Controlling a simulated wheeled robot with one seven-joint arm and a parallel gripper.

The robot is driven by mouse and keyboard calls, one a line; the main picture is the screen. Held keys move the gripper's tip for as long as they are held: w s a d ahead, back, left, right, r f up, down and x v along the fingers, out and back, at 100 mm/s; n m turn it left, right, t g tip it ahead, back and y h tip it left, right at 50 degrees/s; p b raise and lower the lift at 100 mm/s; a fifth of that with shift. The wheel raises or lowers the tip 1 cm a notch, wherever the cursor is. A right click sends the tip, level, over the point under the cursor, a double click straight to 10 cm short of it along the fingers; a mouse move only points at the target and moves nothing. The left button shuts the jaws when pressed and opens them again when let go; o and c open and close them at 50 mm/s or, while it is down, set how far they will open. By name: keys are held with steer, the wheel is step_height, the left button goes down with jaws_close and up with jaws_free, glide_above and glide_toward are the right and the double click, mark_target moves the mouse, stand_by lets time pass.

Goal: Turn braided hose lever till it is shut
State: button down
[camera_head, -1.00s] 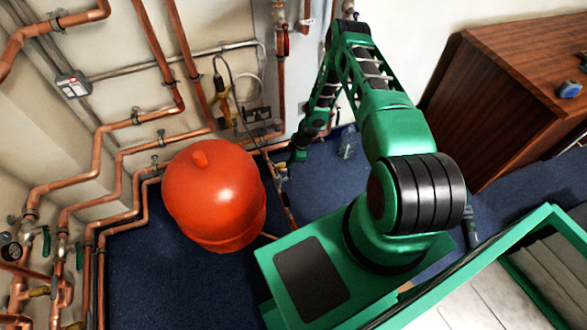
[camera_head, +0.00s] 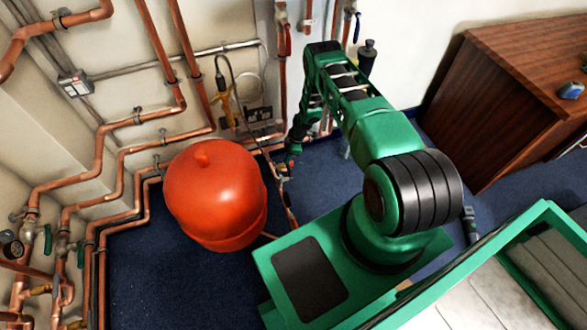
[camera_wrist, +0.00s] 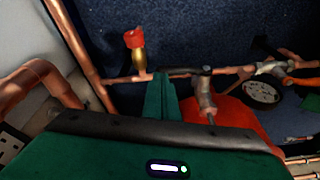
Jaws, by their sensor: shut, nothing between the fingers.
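A grey flexible hose (camera_head: 221,68) curves down the wall to a brass fitting (camera_head: 228,108); I cannot make out a lever on it. My gripper (camera_head: 290,168) is low by the pipes, right of the red vessel, small and partly hidden in the head view. In the wrist view its green fingers (camera_wrist: 161,97) are together and empty. They point at a copper pipe (camera_wrist: 180,72) with a red-topped brass valve (camera_wrist: 135,45) to their left and a grey-brown fitting (camera_wrist: 205,92) to their right. I cannot tell whether the fingers touch the pipe, or which part is the task's lever.
The red vessel (camera_head: 212,195) stands on blue carpet (camera_head: 170,270) left of my gripper; it also shows in the wrist view (camera_wrist: 240,115). Copper pipes (camera_head: 95,180) line the wall. A red lever (camera_head: 287,45) hangs on an upper pipe. A wooden cabinet (camera_head: 500,90) stands right.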

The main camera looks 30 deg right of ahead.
steer(key=shift+w+f, duration=0.2)
steer(key=shift+f, duration=0.35)
stand_by(0.4)
steer(key=v, duration=1.1)
